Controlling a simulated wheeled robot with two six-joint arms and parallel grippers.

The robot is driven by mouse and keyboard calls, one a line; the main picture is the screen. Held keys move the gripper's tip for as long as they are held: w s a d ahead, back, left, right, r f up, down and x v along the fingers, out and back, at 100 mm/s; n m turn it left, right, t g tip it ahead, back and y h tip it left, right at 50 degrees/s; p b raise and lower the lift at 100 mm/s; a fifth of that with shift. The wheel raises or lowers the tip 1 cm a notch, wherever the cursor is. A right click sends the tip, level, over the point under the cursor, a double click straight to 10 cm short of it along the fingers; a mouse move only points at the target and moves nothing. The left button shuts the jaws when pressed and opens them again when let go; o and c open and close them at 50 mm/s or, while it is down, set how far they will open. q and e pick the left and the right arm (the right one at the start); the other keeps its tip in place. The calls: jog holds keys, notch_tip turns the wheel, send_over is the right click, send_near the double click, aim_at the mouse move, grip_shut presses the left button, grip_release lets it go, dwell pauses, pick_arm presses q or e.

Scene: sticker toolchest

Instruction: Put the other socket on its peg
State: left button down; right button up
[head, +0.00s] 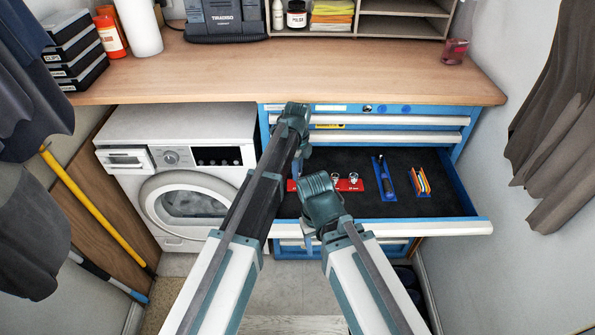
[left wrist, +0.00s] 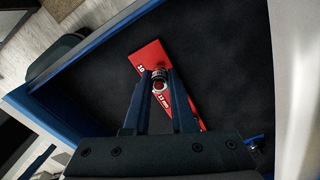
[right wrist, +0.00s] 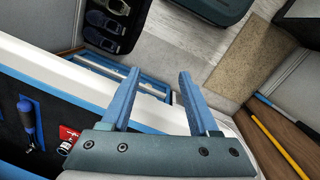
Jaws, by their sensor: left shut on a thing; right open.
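A red socket rail (head: 345,185) lies in the open drawer, with two small silver pieces on it, one of them a silver socket (head: 354,177). In the left wrist view the rail (left wrist: 150,56) shows size labels, one reading 13 mm. My left gripper (head: 302,172) is over the rail's left part, shut on a small silver socket (left wrist: 159,78) between its fingertips. I cannot tell whether this socket touches a peg; the fingers hide part of the rail. My right gripper (right wrist: 158,80) is open and empty, in front of the drawer; it also shows in the head view (head: 308,242).
The blue drawer's white front edge (head: 450,228) lies near my right arm. A blue-handled screwdriver (head: 384,178) and a blue holder with orange-handled tools (head: 421,182) stand right of the rail. A washing machine (head: 180,170) is at left.

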pick_arm(q)
jog(key=shift+f+b, duration=0.95)
jog(key=shift+f, duration=0.15)
jog(key=c, duration=0.7)
grip_release()
jog(key=shift+r, duration=0.1)
notch_tip(320, 180, up, 14)
jog(key=p, duration=1.4)
jog(key=s+a+n, duration=1.7)
jog(key=s+n, duration=0.4)
jog(key=n, duration=0.2)
jog(key=s+d+m, duration=0.1)
jog(key=s+d, duration=0.1)
jog(key=d, duration=0.1)
jog(key=s+d+m, duration=0.1)
jog(key=s+d, duration=0.1)
jog(key=d, duration=0.2)
jog(key=s+d+m+y, duration=0.1)
jog(key=s+d+m, duration=0.1)
jog(key=d, duration=0.2)
